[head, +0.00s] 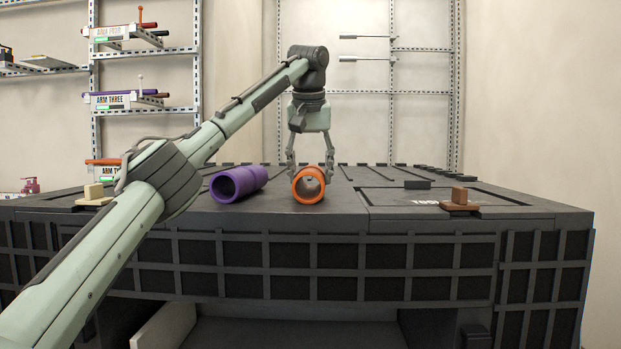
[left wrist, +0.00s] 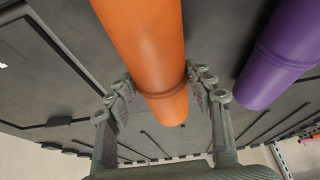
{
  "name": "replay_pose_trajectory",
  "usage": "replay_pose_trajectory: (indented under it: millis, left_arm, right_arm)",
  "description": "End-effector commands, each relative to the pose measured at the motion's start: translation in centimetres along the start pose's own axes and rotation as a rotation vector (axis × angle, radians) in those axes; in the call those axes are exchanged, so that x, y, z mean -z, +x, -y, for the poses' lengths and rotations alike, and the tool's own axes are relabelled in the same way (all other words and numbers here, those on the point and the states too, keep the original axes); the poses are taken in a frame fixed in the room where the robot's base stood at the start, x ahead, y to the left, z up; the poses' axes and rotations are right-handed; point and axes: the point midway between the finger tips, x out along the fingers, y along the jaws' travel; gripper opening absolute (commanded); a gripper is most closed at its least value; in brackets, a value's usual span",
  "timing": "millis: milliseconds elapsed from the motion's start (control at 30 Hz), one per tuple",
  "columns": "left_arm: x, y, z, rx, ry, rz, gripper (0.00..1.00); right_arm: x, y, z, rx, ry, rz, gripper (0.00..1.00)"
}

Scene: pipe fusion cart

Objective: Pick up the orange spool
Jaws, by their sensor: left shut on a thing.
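The orange spool (head: 308,186) is a hollow cylinder lying on its side on the dark cart top, its open end toward me in the head view. My left gripper (head: 310,168) reaches down over its far part, with one finger on each side. In the left wrist view the orange spool (left wrist: 155,60) lies between the two fingers of the left gripper (left wrist: 162,95), which are shut on it. It appears still at the level of the cart top; I cannot tell if there is a gap below. My right gripper is not in view.
A purple spool (head: 238,184) lies on the cart top (head: 400,213) just left of the orange one. It also shows in the left wrist view (left wrist: 280,55). A brown block (head: 459,201) sits to the right and a tan block (head: 94,196) at the left. Wall racks stand behind.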

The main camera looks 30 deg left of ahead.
Motion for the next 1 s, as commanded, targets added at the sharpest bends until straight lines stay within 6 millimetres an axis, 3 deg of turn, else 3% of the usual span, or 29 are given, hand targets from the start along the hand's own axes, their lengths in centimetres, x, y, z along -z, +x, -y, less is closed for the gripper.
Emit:
replay_pose_trajectory:
  millis: [167, 467, 500, 833, 1000]
  left_arm:
    - [0.3, -0.8, -0.1, -0.002, -0.001, -0.002, 0.16]
    - [1.6, -4.1, -0.2, -0.003, -0.001, -0.001, 0.16]
    - [1.2, -4.2, 0.5, -0.003, -0.001, -0.001, 0.16]
    - [-0.2, -7.3, 3.4, 0.001, -0.002, -0.006, 0.16]
    - [-1.1, -9.3, 5.1, 0.0, -0.002, -0.007, 0.16]
  right_arm:
    - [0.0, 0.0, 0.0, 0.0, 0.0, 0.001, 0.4]
    - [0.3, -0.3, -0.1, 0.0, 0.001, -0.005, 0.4]
    - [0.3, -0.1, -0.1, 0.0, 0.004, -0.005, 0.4]
    - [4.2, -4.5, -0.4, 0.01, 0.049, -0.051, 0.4]
    - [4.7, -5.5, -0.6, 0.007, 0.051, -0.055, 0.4]
